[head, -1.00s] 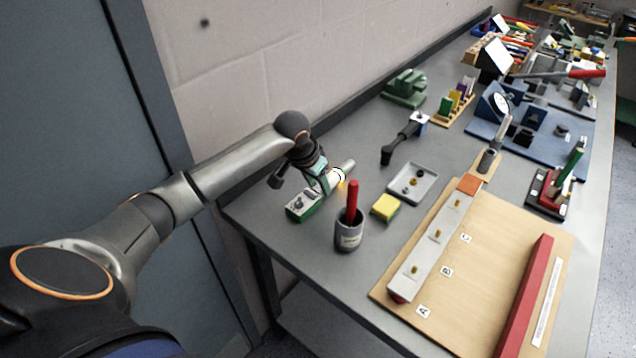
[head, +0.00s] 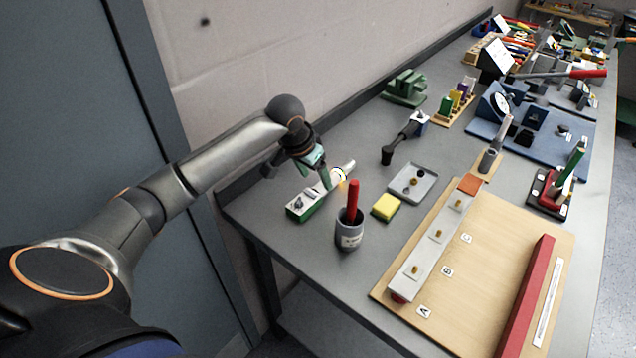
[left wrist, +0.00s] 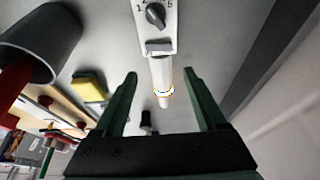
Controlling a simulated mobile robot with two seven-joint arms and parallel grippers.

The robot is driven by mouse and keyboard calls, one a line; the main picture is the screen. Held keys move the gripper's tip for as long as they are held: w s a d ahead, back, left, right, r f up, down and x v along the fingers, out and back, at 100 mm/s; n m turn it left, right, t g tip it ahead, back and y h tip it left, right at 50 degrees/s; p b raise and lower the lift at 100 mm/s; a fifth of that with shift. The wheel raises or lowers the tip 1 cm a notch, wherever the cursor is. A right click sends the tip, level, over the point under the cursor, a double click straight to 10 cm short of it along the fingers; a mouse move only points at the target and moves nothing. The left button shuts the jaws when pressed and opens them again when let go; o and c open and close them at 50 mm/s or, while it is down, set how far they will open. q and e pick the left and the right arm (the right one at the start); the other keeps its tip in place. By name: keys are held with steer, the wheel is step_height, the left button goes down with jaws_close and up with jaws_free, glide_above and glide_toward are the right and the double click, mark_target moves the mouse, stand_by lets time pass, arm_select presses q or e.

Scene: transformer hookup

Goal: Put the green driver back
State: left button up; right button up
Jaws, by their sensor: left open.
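A green-handled tool (head: 573,164), which looks like the green driver, stands tilted in a small black and red holder (head: 548,201) at the right of the bench. My left gripper (head: 323,180) is open and empty near the bench's left end. Its green fingers also show in the left wrist view (left wrist: 159,78), pointing toward a white-topped green box with a dial (left wrist: 156,18). A white rod with a lit ring (left wrist: 161,80) extends from the box and lies between the fingers in that view. I cannot tell how far the fingers are above it. My right gripper is out of view.
A grey cup (head: 349,236) holding a red-handled tool (head: 353,196) stands just right of my left gripper. A yellow block (head: 385,207), a grey tray (head: 427,172) and a wooden board (head: 486,270) lie further right. The wall (head: 290,75) is close behind.

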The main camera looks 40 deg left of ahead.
arm_select(q)
steer(key=v, duration=0.8)
steer(key=shift+a, duration=0.1)
